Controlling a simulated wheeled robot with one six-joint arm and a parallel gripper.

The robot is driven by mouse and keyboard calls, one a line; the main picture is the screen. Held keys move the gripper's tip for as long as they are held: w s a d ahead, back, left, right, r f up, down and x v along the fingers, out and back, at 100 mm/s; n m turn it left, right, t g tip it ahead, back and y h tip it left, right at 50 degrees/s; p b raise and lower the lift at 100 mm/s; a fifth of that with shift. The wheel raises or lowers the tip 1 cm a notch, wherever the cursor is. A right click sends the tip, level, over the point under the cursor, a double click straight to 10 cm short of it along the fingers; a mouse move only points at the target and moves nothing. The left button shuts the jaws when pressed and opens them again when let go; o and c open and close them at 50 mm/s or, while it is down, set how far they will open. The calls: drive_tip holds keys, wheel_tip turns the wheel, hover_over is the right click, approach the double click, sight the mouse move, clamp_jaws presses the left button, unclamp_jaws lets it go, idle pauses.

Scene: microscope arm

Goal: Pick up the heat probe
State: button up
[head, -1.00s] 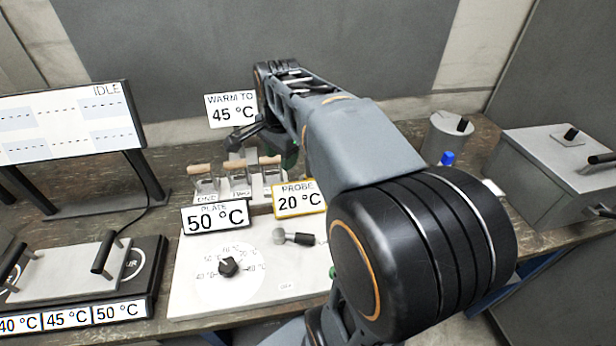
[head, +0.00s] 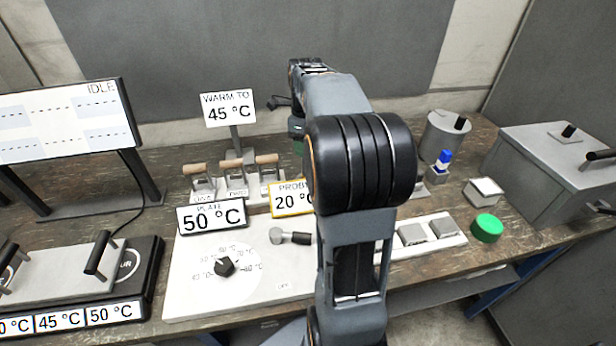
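No thing in view is clearly the heat probe. A sign reading PROBE 20 °C (head: 290,199) stands behind the hot-plate panel, partly covered by my arm. A small blue-topped item (head: 444,157) stands upright in a grey block at the right and could be the probe, but I cannot tell. A metal-and-black lever (head: 292,237) lies on the panel beside the dial. My gripper (head: 280,103) is at the back of the bench, above it and right of the WARM TO 45 °C sign (head: 229,109).
Several wooden-handled items (head: 232,165) stand in a rack behind the PLATE 50 °C sign (head: 211,216). On the right are a grey canister (head: 443,136), a green cap (head: 487,228), a white-topped block (head: 484,191) and a large grey box (head: 548,165). A screen (head: 62,125) stands left.

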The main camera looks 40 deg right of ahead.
drive_tip(key=shift+s+d+f, duration=0.1)
drive_tip(key=shift+f, duration=3.05)
drive_tip(key=c, duration=0.7)
